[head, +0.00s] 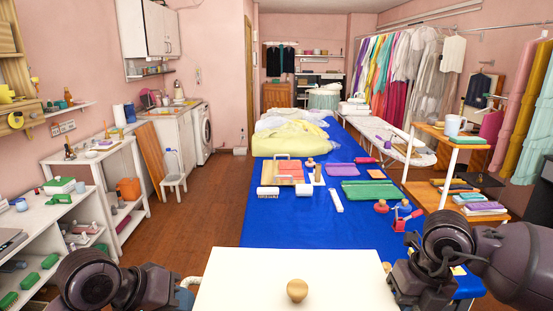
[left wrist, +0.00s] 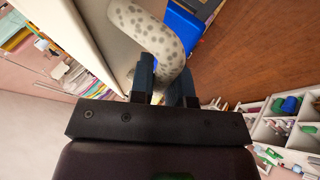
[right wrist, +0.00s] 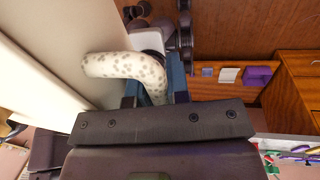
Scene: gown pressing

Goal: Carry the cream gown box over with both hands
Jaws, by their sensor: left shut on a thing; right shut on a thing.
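The cream gown box (head: 245,275) is at the bottom middle of the head view, its flat lid facing up with a round wooden knob (head: 297,290) on it. A speckled curved handle (left wrist: 150,35) sticks out of its side in the left wrist view, and my left gripper (left wrist: 163,82) is shut on it. A like handle (right wrist: 120,66) shows in the right wrist view, with my right gripper (right wrist: 155,88) shut on it. The box looks level between both arms. Its underside is hidden.
A long table with a blue cover (head: 290,226) lies ahead, bearing a yellow cloth pile (head: 290,142), a green folded cloth (head: 370,190) and small tools. White shelves (head: 70,215) stand left, a wooden shelf stand (head: 430,195) right. Brown floor (head: 195,225) is clear left of the table.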

